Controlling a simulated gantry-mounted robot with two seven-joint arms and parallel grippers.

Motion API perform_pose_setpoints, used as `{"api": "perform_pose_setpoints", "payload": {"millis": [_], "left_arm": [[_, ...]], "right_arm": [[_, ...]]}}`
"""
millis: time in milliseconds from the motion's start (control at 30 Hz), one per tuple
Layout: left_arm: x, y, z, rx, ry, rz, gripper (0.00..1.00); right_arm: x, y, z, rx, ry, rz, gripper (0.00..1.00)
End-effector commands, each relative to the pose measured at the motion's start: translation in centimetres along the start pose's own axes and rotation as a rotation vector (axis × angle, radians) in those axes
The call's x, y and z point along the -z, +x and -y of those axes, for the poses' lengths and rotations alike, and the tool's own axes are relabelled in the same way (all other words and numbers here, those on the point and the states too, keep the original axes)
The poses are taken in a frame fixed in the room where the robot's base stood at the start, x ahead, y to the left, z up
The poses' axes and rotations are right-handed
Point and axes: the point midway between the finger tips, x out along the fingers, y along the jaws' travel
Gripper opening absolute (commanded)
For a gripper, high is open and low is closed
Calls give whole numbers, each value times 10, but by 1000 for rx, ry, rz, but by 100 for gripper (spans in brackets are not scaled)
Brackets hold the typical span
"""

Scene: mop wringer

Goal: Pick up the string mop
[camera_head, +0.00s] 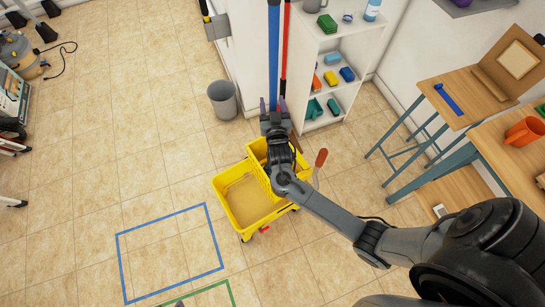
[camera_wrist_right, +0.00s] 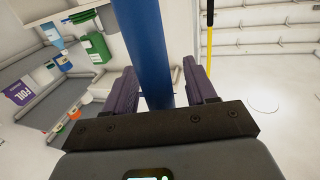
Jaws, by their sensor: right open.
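A blue pole (camera_head: 273,50) stands upright by the white wall. Its lower end is hidden behind my right arm, so I cannot see a mop head on it. My right gripper (camera_head: 272,103) is at the pole, low in front of the shelf. In the right wrist view, the blue pole (camera_wrist_right: 147,50) passes between the two purple fingers of the open right gripper (camera_wrist_right: 160,80). A gap shows on the right finger's side; contact on the left side cannot be told. A red pole (camera_head: 286,45) stands just right of the blue one. My left gripper is out of view.
A yellow wringer bucket (camera_head: 226,204) stands on the floor below my right forearm. A grey bin (camera_head: 222,99) is left of the poles, a white shelf (camera_head: 340,54) right. Wooden tables (camera_head: 470,87) stand further right. The tiled floor at left is mostly clear.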

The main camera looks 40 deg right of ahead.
Motion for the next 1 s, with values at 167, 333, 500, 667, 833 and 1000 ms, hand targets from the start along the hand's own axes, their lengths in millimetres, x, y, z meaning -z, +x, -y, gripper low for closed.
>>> {"api": "perform_pose_setpoints", "payload": {"millis": [167,333,500,667,833,1000], "left_arm": [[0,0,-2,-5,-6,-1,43],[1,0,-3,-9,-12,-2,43],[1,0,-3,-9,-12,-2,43],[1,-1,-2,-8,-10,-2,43],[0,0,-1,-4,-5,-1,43],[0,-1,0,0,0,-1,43]], "right_arm": [[0,0,0,0,0,0,56],[0,0,0,0,0,0,31],[0,0,0,0,0,0,5],[2,0,0,0,2,-3,0],[2,0,0,0,2,-2,0],[6,0,0,0,2,-3,0]]}}
